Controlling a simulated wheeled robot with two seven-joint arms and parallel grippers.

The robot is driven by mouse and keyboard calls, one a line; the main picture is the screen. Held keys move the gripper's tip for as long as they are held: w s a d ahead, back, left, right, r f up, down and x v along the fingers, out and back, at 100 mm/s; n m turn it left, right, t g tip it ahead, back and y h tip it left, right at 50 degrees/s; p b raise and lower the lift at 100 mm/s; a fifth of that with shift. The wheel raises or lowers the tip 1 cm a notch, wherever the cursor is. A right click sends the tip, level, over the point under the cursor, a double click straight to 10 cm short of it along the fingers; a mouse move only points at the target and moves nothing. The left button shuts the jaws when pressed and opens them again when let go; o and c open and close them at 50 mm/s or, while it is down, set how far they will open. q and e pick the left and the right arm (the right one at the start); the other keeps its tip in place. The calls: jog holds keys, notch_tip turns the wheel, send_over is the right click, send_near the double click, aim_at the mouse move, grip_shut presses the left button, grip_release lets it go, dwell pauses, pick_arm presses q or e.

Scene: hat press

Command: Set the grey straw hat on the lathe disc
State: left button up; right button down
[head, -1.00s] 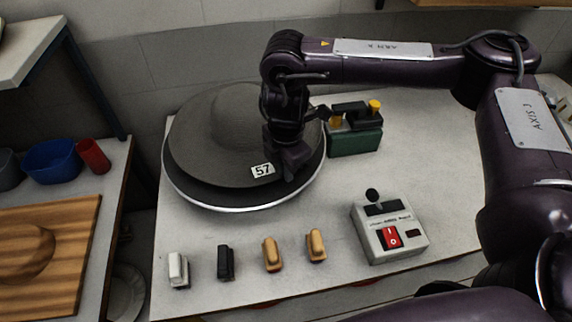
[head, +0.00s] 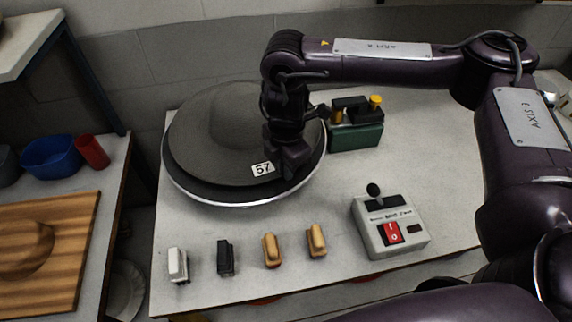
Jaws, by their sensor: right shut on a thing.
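The grey straw hat (head: 212,130) has a wide brim and a white tag reading 57 at its front edge. It lies over the lathe disc (head: 238,204), whose dark surface and bright metal rim show below the brim at the front. I cannot tell whether the brim touches the disc. My right gripper (head: 288,172) points down at the hat's right front brim and is shut on it. The fingertips are partly hidden against the dark brim. My left gripper is not in view.
A grey control box (head: 389,224) with a red switch stands at the right front. A green device (head: 355,130) stands right of the disc. Several small blocks (head: 271,250) line the front edge. A side table at left holds a blue bowl (head: 52,157), a red cup (head: 92,151) and a wooden board (head: 75,222).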

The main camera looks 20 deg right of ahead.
jog(key=shift+f, duration=0.5)
jog(key=shift+s+f+b, duration=0.15)
jog(key=shift+f+b, duration=0.1)
jog(key=shift+b, duration=0.1)
